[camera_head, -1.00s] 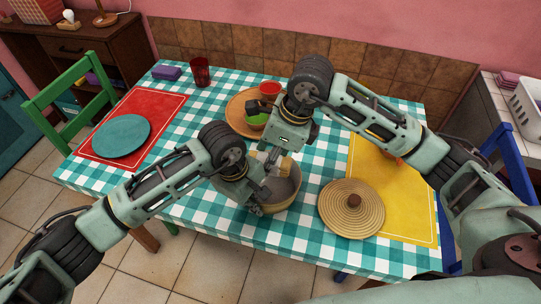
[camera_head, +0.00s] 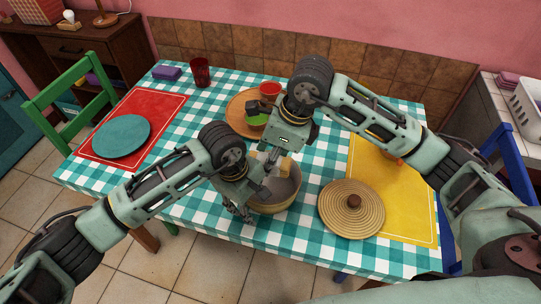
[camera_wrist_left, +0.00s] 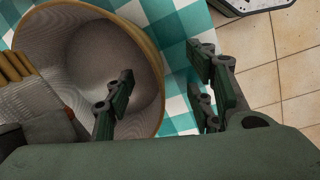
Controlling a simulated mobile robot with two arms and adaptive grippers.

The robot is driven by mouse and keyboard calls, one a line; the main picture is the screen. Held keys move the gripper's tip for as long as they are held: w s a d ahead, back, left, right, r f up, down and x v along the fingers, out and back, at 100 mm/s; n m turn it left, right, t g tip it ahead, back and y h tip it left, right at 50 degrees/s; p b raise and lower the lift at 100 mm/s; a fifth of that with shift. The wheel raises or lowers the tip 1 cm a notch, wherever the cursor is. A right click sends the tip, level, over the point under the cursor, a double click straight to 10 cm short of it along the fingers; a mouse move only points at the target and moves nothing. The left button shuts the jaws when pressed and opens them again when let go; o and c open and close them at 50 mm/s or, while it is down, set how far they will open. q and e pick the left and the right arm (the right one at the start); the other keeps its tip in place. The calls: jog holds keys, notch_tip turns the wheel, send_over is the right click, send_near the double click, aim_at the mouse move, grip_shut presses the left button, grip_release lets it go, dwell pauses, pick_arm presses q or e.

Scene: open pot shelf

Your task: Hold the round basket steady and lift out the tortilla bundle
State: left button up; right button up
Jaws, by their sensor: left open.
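The round basket (camera_head: 280,207) stands on the checked table, and its tan rim (camera_wrist_left: 150,32) shows in the left wrist view. The tortilla bundle, tan rolls (camera_wrist_left: 12,68) in a pale wrap, sits inside on the left of that view. My left gripper (camera_wrist_left: 160,98) is open, with one finger over the basket's inside and the other outside the rim; it looks apart from the wall. In the head view, my left gripper (camera_head: 246,208) is at the basket's left side. My right gripper (camera_head: 272,158) points down at the basket's far side; its jaws are too unclear to judge.
A woven round lid (camera_head: 345,225) lies right of the basket, partly on a yellow mat (camera_head: 410,210). A teal plate (camera_head: 121,136) on a red mat is at left.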

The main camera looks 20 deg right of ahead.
pick_arm(q)
jog(key=shift+o, duration=0.4)
jog(key=shift+r, duration=0.1)
jog(key=shift+a+r+p, duration=0.2)
jog(key=shift+r+p, duration=0.4)
jog(key=shift+r, duration=0.6)
jog(key=shift+a+r+p, duration=0.2)
jog(key=shift+r+p, duration=0.35)
jog(key=shift+r, duration=0.65)
pick_arm(e)
jog(key=shift+r, duration=1.15)
jog(key=shift+r+p, duration=1.8)
pick_arm(q)
notch_tip(320, 180, up, 9)
jog(key=shift+a, duration=0.45)
jog(key=shift+f, duration=0.1)
